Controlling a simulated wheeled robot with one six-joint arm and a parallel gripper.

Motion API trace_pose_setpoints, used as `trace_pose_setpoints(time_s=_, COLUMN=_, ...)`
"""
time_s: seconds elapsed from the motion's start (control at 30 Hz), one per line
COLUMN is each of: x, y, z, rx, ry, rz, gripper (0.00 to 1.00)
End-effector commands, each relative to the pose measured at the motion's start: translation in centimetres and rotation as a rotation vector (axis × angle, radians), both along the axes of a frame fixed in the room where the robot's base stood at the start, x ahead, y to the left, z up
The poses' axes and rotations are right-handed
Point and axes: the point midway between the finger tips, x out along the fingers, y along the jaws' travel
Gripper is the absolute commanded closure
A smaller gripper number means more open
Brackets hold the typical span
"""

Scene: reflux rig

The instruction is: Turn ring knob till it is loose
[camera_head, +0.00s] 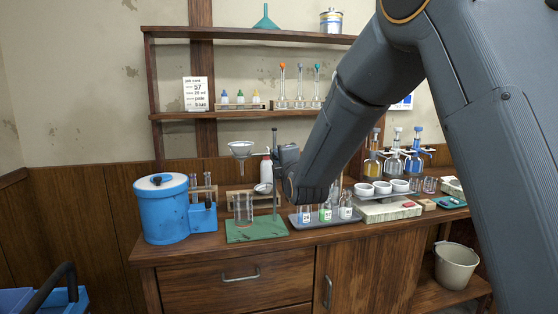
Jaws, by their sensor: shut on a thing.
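A retort stand with a thin dark upright rod (275,176) rises from a green base (256,229) on the bench. A pale funnel (241,149) sits at ring height to the left of the rod, above a clear beaker (243,208) on the base. My gripper (283,160) is at the right side of the rod, at about the funnel's height. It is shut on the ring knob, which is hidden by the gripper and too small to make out. I cannot tell how tight the knob is.
A blue drum (166,211) stands at the left. A grey tray (299,222) with small labelled bottles lies under my wrist. White bowls (382,187) stand to the right. A shelf (178,116) hangs above.

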Motion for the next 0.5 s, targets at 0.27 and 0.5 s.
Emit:
trace_pose_setpoints(time_s=0.27, x=-0.05, y=0.06, z=-0.05, rx=-0.011, ry=-0.002, rz=0.001, gripper=1.0)
trace_pose_setpoints(time_s=0.5, x=-0.05, y=0.06, z=-0.06, rx=-0.011, ry=-0.002, rz=0.001, gripper=0.77)
